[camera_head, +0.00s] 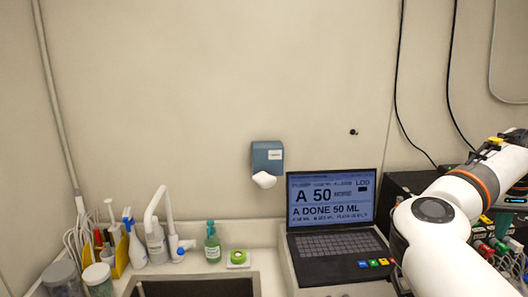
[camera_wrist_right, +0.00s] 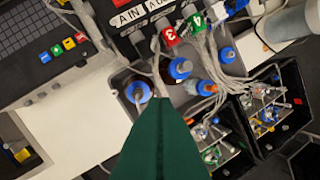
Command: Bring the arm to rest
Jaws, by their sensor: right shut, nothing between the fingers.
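My right arm (camera_head: 440,225) comes in at the right of the head view, bent, with an orange ring near its upper end. My right gripper shows as dark green fingers (camera_wrist_right: 160,110) in the wrist view, pressed together with nothing between them. A small green part of it (camera_head: 503,222) shows at the right edge of the head view. My left gripper is in neither view.
A laptop (camera_head: 335,210) reads "A DONE 50 ML". Left of it are a sink (camera_head: 195,285), white tap (camera_head: 165,220) and green bottle (camera_head: 212,245). Cables and numbered tags (camera_wrist_right: 182,30) crowd the right. Black racks (camera_wrist_right: 270,110) hold small vessels. The wall above is mostly bare.

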